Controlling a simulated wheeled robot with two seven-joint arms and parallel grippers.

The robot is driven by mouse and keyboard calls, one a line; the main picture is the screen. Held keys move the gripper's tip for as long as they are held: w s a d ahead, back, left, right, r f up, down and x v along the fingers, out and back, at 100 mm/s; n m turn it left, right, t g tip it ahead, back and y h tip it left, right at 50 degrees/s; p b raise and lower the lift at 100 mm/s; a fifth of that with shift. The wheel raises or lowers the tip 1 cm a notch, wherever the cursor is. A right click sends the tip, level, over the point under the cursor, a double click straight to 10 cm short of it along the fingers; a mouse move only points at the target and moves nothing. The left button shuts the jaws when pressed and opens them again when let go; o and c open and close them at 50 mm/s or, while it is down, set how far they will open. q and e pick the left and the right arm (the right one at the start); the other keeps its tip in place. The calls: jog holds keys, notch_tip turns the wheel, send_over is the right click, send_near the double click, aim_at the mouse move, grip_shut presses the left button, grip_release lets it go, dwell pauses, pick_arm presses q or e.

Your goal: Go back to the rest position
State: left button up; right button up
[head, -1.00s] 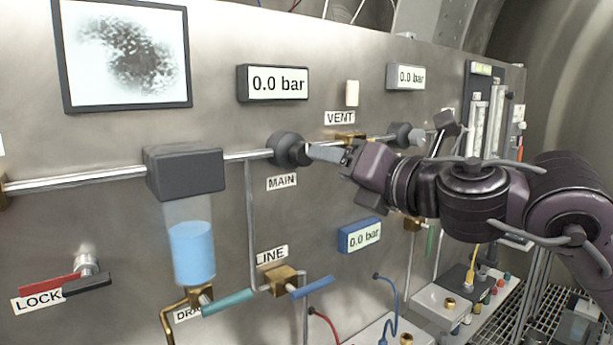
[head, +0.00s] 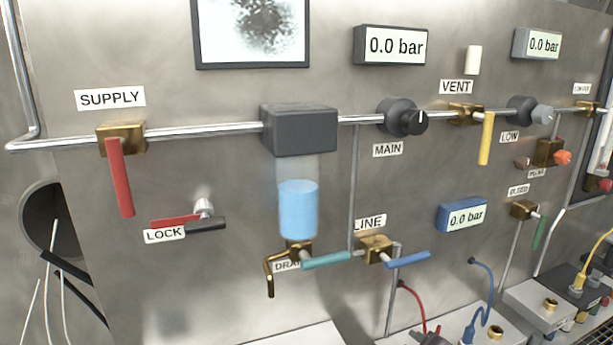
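Neither of my grippers shows in the head view now, and no part of my arms is in sight. The steel panel (head: 120,215) fills the view. The black MAIN knob (head: 402,118) sits on the pipe with nothing touching it. The red SUPPLY handle (head: 120,178) hangs down at the left. The yellow VENT handle (head: 486,138) hangs down. The teal DRAIN handle (head: 326,261) and the blue LINE handle (head: 407,260) lie roughly sideways. The three gauges, upper middle (head: 391,46), upper right (head: 537,44) and blue (head: 463,215), read 0.0 bar.
A red and black LOCK lever (head: 190,222) is below the pipe. A filter bowl with blue liquid (head: 298,208) hangs under a grey block (head: 299,130). Boxes with red, blue and yellow cables (head: 545,305) stand at the lower right. A dark round opening (head: 50,225) is at the left.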

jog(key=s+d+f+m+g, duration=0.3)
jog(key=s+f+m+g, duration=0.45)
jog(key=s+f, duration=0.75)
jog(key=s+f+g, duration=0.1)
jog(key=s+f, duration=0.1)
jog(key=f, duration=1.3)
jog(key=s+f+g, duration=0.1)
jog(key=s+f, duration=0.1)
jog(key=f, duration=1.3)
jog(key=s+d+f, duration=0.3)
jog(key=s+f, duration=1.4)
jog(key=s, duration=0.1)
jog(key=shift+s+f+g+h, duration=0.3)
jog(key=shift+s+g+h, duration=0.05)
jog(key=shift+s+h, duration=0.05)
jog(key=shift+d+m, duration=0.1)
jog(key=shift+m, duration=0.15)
